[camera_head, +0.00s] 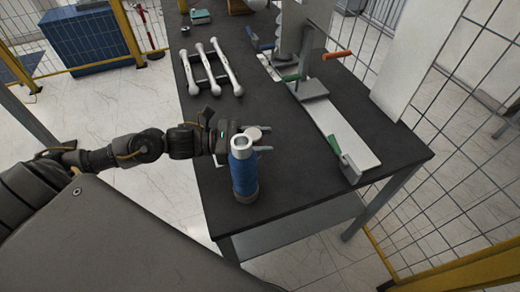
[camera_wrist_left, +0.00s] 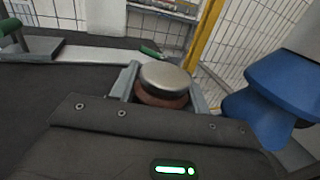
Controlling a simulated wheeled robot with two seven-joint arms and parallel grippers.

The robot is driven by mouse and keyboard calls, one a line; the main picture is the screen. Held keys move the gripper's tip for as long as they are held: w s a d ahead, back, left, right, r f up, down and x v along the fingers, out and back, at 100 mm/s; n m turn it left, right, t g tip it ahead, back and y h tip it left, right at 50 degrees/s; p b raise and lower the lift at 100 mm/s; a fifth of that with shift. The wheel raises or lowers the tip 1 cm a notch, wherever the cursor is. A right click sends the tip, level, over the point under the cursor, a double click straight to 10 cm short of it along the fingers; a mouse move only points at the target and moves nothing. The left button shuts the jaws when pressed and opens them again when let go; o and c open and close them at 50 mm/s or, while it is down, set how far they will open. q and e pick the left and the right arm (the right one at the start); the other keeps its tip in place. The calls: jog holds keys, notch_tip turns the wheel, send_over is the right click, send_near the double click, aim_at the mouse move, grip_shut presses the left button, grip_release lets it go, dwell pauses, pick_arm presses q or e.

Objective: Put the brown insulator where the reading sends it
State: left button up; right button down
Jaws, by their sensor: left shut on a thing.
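The brown insulator (camera_wrist_left: 160,98) is between the fingers of my left gripper (camera_wrist_left: 165,88); its silver cap faces up in the left wrist view. In the head view my left gripper (camera_head: 257,141) is over the near part of the dark table, and only the insulator's pale cap (camera_head: 253,132) shows clearly; its lower part is hidden. A blue ribbed cylinder (camera_head: 244,175) with a metal top stands upright on the table, just in front of the gripper. It also shows at the right in the left wrist view (camera_wrist_left: 275,95). I cannot make out any reading. My right gripper is not in view.
A small teal device (camera_head: 200,17) sits at the far end. Mesh fencing surrounds the area.

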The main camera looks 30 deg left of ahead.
pick_arm(q)
jog(key=shift+f, duration=2.45)
jog(key=shift+f, duration=0.2)
jog(key=o, duration=1.2)
